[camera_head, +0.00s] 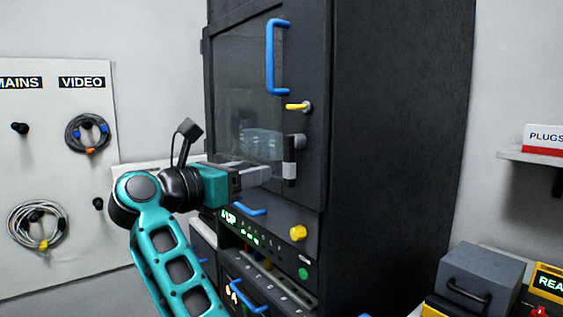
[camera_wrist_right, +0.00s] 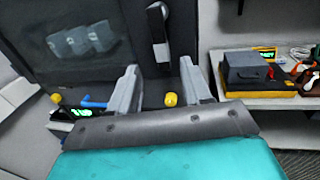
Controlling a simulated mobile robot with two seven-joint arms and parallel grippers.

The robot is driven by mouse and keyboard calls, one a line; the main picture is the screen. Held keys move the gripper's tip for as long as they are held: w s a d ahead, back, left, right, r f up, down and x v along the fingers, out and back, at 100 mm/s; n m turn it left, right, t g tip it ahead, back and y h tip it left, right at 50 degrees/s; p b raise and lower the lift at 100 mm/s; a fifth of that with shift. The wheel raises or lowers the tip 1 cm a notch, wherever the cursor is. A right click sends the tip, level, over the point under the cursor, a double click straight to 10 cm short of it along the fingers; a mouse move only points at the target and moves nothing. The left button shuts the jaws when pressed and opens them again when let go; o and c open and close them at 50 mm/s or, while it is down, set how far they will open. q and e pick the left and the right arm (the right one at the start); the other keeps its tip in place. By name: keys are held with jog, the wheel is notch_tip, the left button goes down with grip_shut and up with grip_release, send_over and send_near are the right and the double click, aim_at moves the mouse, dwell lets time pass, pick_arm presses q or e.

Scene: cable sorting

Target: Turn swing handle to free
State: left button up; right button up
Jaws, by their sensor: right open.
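The swing handle (camera_head: 289,170) is a dark lever with a pale section, on the right side of the black cabinet's windowed door (camera_head: 224,75). It hangs down from a round pivot. In the right wrist view the handle (camera_wrist_right: 159,50) also points down, ahead of the fingers. My right gripper (camera_head: 262,174) is at the door, just left of the handle's lower part in the head view. Its two fingers (camera_wrist_right: 160,78) are open and apart in the right wrist view, with nothing between them. Whether a finger touches the handle cannot be told. My left gripper is not in view.
A blue door handle (camera_head: 271,58) and a yellow lever (camera_head: 297,106) sit above the swing handle. A yellow knob (camera_head: 298,233) is below. A grey box (camera_head: 480,277) stands at right. Coiled cables (camera_head: 87,133) hang on the left wall board.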

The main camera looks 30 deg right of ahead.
aim_at(286, 163)
jog(key=p+x, duration=0.1)
jog(key=x, duration=0.8)
jog(key=shift+d, duration=0.15)
jog(key=shift+c, duration=0.4)
grip_shut()
